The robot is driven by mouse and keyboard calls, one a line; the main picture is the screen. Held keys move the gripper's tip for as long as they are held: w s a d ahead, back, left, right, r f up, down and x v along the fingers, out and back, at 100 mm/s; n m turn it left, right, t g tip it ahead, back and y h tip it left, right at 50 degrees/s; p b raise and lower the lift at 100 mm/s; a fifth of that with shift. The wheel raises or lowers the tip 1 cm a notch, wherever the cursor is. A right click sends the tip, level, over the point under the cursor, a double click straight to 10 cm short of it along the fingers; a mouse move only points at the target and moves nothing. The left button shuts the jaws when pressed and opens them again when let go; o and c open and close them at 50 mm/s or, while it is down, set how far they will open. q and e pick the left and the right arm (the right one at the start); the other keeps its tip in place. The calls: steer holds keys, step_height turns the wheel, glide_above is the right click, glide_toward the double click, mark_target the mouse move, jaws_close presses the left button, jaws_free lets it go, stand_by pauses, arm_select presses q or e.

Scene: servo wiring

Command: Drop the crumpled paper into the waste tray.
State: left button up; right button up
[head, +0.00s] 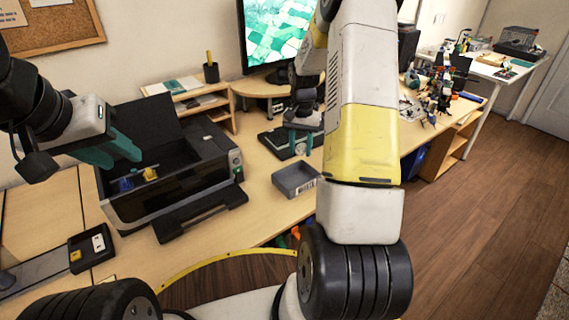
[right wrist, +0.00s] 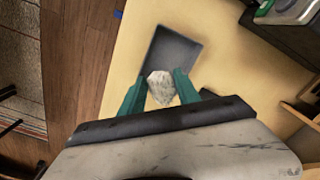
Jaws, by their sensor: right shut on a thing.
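The crumpled paper (right wrist: 160,87) is a pale, whitish lump. In the right wrist view it sits between the two teal fingers of my right gripper (right wrist: 160,86), which is shut on it. The waste tray (right wrist: 174,48), a shallow grey box, shows just beyond the paper in that view, partly covered by it. In the head view the tray (head: 283,184) stands on the desk near its front edge, and my right gripper (head: 302,146) is above and behind it.
A black printer (head: 215,165) with its lid up stands left of the tray. A monitor (head: 277,35) stands behind. A pen cup (head: 211,72) is on a small wooden shelf. A black holder (head: 91,247) lies at left. Bare desk surrounds the tray.

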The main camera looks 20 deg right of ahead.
steer(key=shift+w+d+f, duration=0.1)
steer(key=shift+d+f, duration=0.1)
steer(key=shift+d, duration=0.1)
steer(key=shift+f, duration=2.7)
steer(key=o, duration=1.4)
steer(key=shift+c, duration=0.2)
step_height(320, 180, up, 8)
steer(key=shift+f, duration=0.1)
